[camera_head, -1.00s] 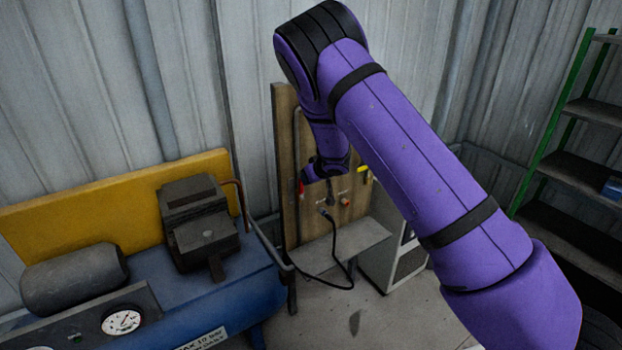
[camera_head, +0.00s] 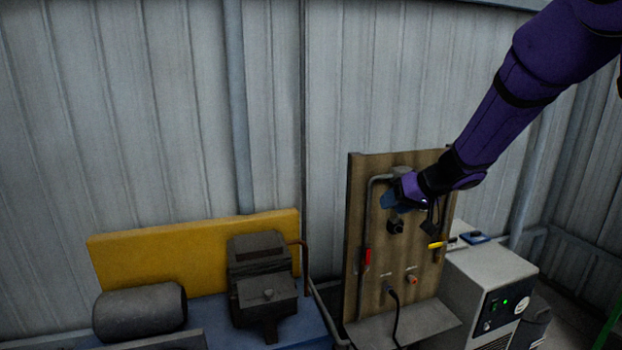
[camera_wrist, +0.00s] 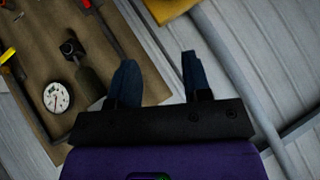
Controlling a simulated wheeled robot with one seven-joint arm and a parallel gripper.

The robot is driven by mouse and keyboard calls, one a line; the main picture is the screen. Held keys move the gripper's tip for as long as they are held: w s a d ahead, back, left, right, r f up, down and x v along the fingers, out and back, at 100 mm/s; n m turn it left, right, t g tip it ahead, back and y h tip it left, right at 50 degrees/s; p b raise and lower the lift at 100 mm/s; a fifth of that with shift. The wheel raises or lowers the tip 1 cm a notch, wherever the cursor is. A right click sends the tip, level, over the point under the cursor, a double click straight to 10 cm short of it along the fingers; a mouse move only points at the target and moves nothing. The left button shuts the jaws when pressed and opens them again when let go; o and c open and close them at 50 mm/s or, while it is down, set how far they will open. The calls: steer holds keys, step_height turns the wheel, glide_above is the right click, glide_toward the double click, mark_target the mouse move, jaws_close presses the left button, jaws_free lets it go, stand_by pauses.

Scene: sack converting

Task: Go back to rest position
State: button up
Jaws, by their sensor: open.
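My gripper (camera_wrist: 157,82) shows in the wrist view with its two dark blue fingers apart and nothing between them. In the head view my gripper (camera_head: 392,199) is in front of the upper part of a wooden panel (camera_head: 362,262), at the end of my purple arm. In the wrist view the panel (camera_wrist: 60,30) lies to the left of the fingers. I cannot tell whether the gripper touches anything on it.
The panel carries a red lever (camera_head: 367,257), a yellow lever (camera_head: 436,245), a pressure gauge (camera_wrist: 56,97) and pipes. A light grey cabinet (camera_head: 480,270) stands to its right. A compressor (camera_head: 262,285) with a yellow guard (camera_head: 150,256) stands left. Corrugated wall (camera_head: 400,80) closes the back.

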steer(key=s+d+r+g, duration=0.1)
steer(key=s+r, duration=0.4)
steer(key=s, duration=0.4)
steer(key=s+d+r+g, duration=0.1)
steer(key=s+d+r, duration=0.1)
steer(key=s+r, duration=0.6)
steer(key=s+d+m+h, duration=0.1)
steer(key=s+d+h, duration=0.2)
steer(key=s, duration=0.7)
steer(key=s+d+f+m+t+h, duration=0.1)
steer(key=s+d+h, duration=0.3)
steer(key=s, duration=0.6)
steer(key=shift+s, duration=0.15)
steer(key=shift+f, duration=0.1)
